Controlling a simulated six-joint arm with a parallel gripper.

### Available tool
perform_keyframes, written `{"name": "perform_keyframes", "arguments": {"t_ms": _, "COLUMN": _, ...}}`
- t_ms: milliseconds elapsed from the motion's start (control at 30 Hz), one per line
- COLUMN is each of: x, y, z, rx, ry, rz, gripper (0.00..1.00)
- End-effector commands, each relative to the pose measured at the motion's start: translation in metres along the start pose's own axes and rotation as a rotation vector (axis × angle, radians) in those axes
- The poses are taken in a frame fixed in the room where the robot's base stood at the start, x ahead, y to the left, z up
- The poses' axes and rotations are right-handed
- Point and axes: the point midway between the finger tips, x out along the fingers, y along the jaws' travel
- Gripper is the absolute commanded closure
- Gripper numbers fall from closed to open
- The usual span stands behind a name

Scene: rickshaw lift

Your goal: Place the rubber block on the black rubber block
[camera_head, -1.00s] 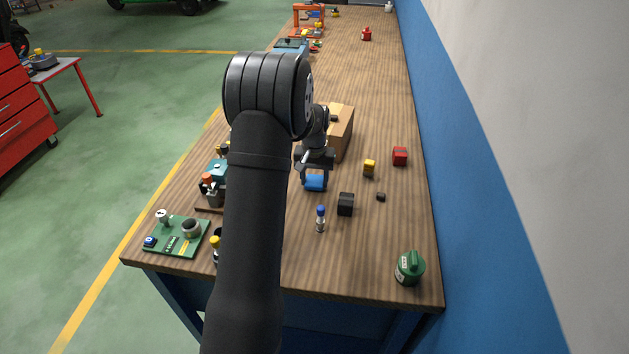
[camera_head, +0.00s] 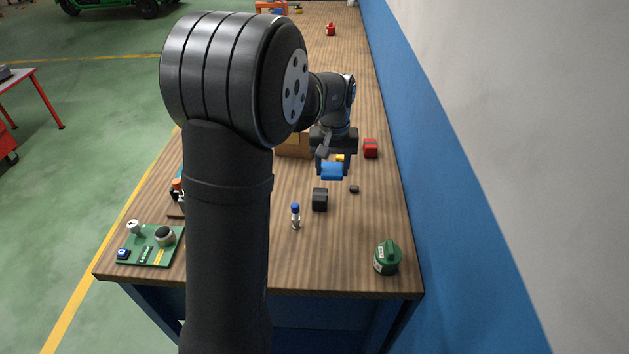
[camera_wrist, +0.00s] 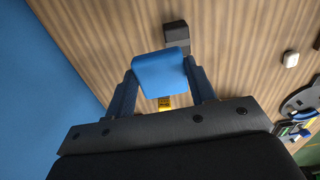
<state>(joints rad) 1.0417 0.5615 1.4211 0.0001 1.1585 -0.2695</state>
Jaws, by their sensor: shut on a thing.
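My gripper (camera_head: 332,166) is shut on a blue rubber block (camera_head: 333,172) and holds it above the table. The blue block also shows between the two fingers in the wrist view (camera_wrist: 160,70). The black rubber block (camera_head: 320,199) stands on the wooden table, nearer the front and slightly left of the held block in the head view. In the wrist view the black block (camera_wrist: 176,34) shows just past the blue block, which partly hides it. The two blocks look apart in the head view.
A small black piece (camera_head: 354,189) lies right of the black block. A blue-capped bottle (camera_head: 295,216) stands close to its front left. A red block (camera_head: 370,148), a partly hidden yellow block (camera_head: 340,157) and a cardboard box (camera_head: 293,146) are farther back. A green canister (camera_head: 388,258) stands front right.

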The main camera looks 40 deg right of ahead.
Motion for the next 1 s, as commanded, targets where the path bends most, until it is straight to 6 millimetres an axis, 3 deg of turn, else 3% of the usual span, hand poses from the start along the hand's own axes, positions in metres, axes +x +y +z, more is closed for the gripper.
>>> {"name": "perform_keyframes", "arguments": {"t_ms": 33, "x": -0.008, "y": 0.013, "z": 0.013, "rx": 0.009, "ry": 0.003, "rz": 0.001, "gripper": 0.73}}
{"name": "perform_keyframes", "arguments": {"t_ms": 200, "x": -0.025, "y": 0.044, "z": 0.051, "rx": 0.014, "ry": 0.001, "rz": 0.0, "gripper": 0.73}}
{"name": "perform_keyframes", "arguments": {"t_ms": 367, "x": -0.03, "y": 0.055, "z": 0.069, "rx": 0.013, "ry": 0.0, "rz": -0.001, "gripper": 0.73}}
{"name": "perform_keyframes", "arguments": {"t_ms": 467, "x": -0.023, "y": 0.047, "z": 0.063, "rx": 0.009, "ry": -0.003, "rz": -0.002, "gripper": 0.73}}
{"name": "perform_keyframes", "arguments": {"t_ms": 800, "x": 0.022, "y": -0.01, "z": 0.013, "rx": 0.008, "ry": -0.002, "rz": -0.001, "gripper": 0.73}}
{"name": "perform_keyframes", "arguments": {"t_ms": 1000, "x": 0.036, "y": -0.028, "z": -0.003, "rx": 0.011, "ry": -0.002, "rz": -0.001, "gripper": 0.73}}
